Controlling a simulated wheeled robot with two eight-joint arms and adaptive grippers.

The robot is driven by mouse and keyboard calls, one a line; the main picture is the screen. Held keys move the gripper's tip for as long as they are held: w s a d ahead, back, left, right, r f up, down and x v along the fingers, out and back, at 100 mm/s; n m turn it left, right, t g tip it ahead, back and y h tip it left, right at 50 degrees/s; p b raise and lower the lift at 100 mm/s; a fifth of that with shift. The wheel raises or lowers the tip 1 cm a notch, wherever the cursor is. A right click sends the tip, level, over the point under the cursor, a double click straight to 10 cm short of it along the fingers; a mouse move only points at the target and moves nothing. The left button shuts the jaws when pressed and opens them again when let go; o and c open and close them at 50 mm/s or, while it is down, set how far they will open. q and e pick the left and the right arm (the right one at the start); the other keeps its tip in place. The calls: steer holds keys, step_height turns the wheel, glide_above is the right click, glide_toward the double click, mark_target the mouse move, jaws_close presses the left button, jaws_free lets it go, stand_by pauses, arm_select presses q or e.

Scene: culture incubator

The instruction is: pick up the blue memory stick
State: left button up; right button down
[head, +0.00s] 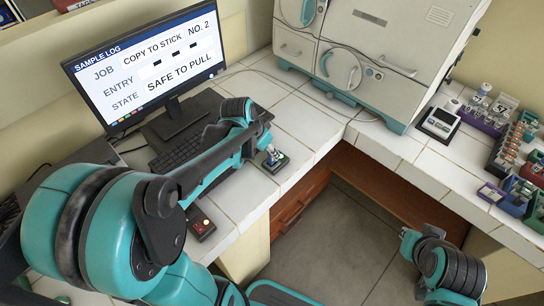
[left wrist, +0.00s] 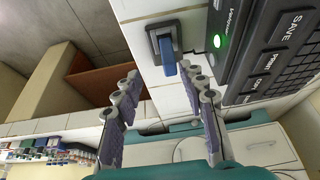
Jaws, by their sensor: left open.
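The blue memory stick (left wrist: 168,56) stands in a small dark dock (left wrist: 163,29) on the white tiled counter, in the left wrist view. In the head view the dock (head: 277,164) sits near the counter's front edge, and the stick is small and partly hidden there. My left gripper (left wrist: 160,72) is open, its two fingers apart on either side of the stick's near end in the picture; I cannot tell the exact depth gap. The monitor (head: 150,70) reads "COPY TO STICK NO. 2" and "SAFE TO PULL". Part of my right arm shows at lower right, without a clear gripper.
A keyboard (head: 180,150) with a green light in the left wrist view lies beside the dock. A dark box with a red light (head: 201,224) is nearer the front edge. The incubator (head: 360,60) stands behind. Racks and a scale (head: 438,122) are on the right counter.

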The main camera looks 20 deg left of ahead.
arm_select(q)
steer(key=b+x, duration=0.1)
steer(key=x, duration=0.2)
steer(key=a+b+x, duration=0.1)
steer(key=x, duration=0.1)
steer(key=b+x, duration=0.1)
steer(key=x, duration=0.2)
steer(key=shift+w+a+f+b, duration=0.15)
steer(key=shift+w+f+b, duration=0.15)
steer(key=shift+w+b, duration=0.05)
steer(key=shift+r, duration=0.1)
steer(key=shift+c, duration=0.6)
jaws_close()
